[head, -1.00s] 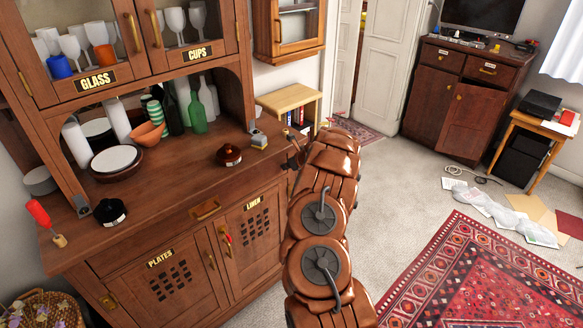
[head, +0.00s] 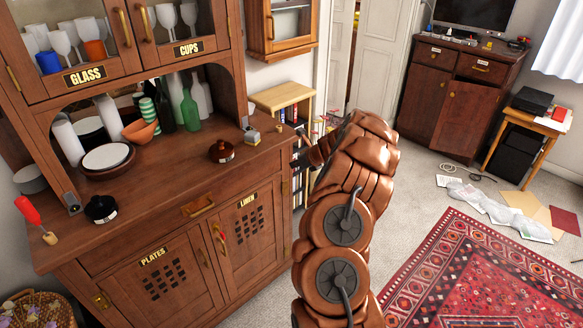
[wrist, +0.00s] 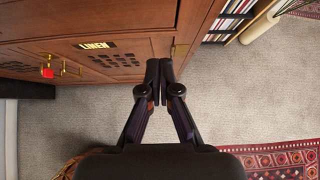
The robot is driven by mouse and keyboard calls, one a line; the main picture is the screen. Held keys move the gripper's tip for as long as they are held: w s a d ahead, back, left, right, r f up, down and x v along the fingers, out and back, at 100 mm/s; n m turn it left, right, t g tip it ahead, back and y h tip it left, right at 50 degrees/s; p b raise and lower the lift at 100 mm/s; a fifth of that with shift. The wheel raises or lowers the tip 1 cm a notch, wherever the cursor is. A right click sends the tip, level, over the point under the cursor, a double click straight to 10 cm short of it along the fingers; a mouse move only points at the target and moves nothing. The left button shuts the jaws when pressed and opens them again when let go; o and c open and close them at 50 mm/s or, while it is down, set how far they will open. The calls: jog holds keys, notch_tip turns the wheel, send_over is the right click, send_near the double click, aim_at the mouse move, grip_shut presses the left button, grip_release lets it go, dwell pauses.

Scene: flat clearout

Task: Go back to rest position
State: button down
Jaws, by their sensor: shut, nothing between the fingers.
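My gripper (wrist: 159,80) shows in the wrist view with its two dark fingers together and nothing between them. It points down over grey carpet, close to the right edge of the wooden cabinet (wrist: 110,25). The PLATES door (head: 160,285) is also shut.
The cabinet counter holds bottles, an orange bowl (head: 141,132), stacked plates and a red-handled tool (head: 30,213). A small shelf with books (head: 285,97) stands beyond it. Papers (head: 500,211) lie on the floor near a red rug (head: 470,275). Bare carpet lies between cabinet and rug.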

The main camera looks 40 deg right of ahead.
jog(key=shift+v, duration=1.9)
